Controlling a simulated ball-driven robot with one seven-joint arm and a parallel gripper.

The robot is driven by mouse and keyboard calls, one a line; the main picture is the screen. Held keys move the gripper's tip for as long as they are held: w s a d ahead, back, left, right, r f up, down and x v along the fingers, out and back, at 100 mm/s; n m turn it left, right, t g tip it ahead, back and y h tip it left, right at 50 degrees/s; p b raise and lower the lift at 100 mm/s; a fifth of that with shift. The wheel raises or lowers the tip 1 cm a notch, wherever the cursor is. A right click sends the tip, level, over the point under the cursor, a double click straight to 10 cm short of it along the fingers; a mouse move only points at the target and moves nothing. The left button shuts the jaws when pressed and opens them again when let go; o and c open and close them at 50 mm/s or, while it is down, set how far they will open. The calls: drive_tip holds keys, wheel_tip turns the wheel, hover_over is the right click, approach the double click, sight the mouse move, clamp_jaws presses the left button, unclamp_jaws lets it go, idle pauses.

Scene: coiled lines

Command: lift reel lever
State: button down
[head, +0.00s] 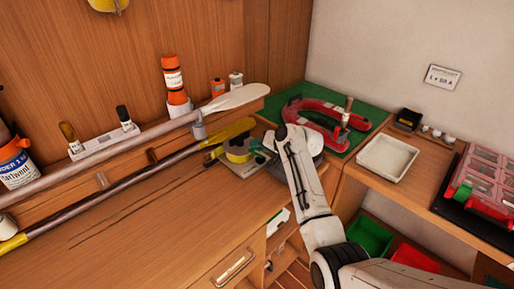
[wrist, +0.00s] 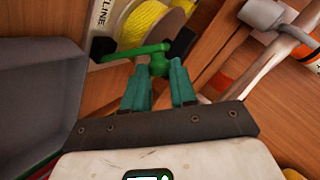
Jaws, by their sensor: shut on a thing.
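The reel (wrist: 148,22) wound with yellow line stands at the top of the wrist view, beside a pale plate with dark lettering. In the head view the reel (head: 238,153) sits on the bench left of my arm. The green lever (wrist: 139,52) runs sideways below the reel and ends in a round green knob between my fingertips. My gripper (wrist: 160,78) has teal fingers and is shut on the lever at this knob. In the head view my wrist hides most of the lever and fingers.
Paddles (head: 238,97) lie along the back of the bench, close behind the reel. An orange bottle (head: 173,80) stands behind them. A red horseshoe-shaped thing (head: 318,112) lies on a green mat to the right, beside a white tray (head: 384,158). The bench's front left is clear.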

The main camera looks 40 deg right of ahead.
drive_tip(key=shift+d+r, duration=0.1)
drive_tip(key=shift+d, duration=0.15)
idle(0.4)
drive_tip(key=c, duration=0.9)
unclamp_jaws()
drive_tip(key=v, duration=0.5)
drive_tip(key=b+v, duration=0.1)
drive_tip(key=v, duration=0.4)
drive_tip(key=shift+s+d+r, duration=0.2)
drive_tip(key=shift+s+d, duration=0.05)
